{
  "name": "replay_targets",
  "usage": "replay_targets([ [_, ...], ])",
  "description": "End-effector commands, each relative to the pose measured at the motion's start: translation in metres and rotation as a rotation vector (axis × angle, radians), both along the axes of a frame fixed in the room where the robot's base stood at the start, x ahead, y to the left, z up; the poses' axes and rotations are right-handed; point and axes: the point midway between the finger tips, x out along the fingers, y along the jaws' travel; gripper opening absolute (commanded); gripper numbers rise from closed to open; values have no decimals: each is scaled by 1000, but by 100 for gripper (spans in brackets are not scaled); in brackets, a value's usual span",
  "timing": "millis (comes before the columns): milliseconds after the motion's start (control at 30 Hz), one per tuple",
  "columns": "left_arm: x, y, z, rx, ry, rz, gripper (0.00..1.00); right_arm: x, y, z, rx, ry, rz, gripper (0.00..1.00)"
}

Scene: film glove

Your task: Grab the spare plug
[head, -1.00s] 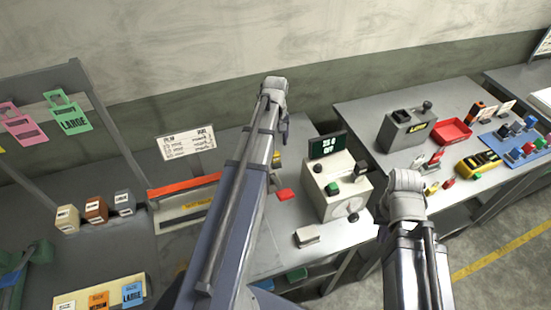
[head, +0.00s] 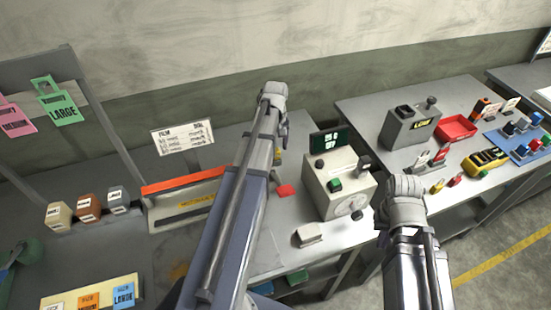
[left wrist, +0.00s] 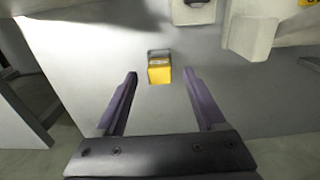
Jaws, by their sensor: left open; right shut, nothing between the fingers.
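In the left wrist view a small yellow block (left wrist: 160,70) sits at a dark square recess in a pale grey surface. It may be the spare plug; no label is readable. My left gripper (left wrist: 160,88) is open and empty, its two dark fingers apart, with the block ahead between their lines. In the head view my left gripper (head: 282,130) is seen from above over the middle table, its fingers mostly hidden by the arm. A bit of yellow shows just below it. My right gripper (head: 383,212) is a small dark shape beside the grey box, shut and empty.
A grey box (head: 338,188) with a green button and a dark display stands right of my left arm. An orange-topped tray (head: 185,200) is left. The right table (head: 380,105) holds several devices.

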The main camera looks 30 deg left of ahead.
Motion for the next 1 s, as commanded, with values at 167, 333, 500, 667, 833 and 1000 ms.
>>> replay_targets([
  [167, 1, 0, -29, 0, 0, 0, 72, 0, 0, -29, 0, 0, -1, 0],
  [333, 1, 0, -32, 0, 0, 0, 72, 0, 0, -32, 0, 0, -1, 0],
  [500, 1, 0, -30, 0, 0, 0, 72, 0, 0, -30, 0, 0, -1, 0],
  [667, 1, 0, -30, 0, 0, 0, 55, 0, 0, -30, 0, 0, -1, 0],
  [833, 1, 0, -30, 0, 0, 0, 35, 0, 0, -30, 0, 0, -1, 0],
  [1000, 1, 0, -31, 0, 0, 0, 16, 0, 0, -30, 0, 0, -1, 0],
])
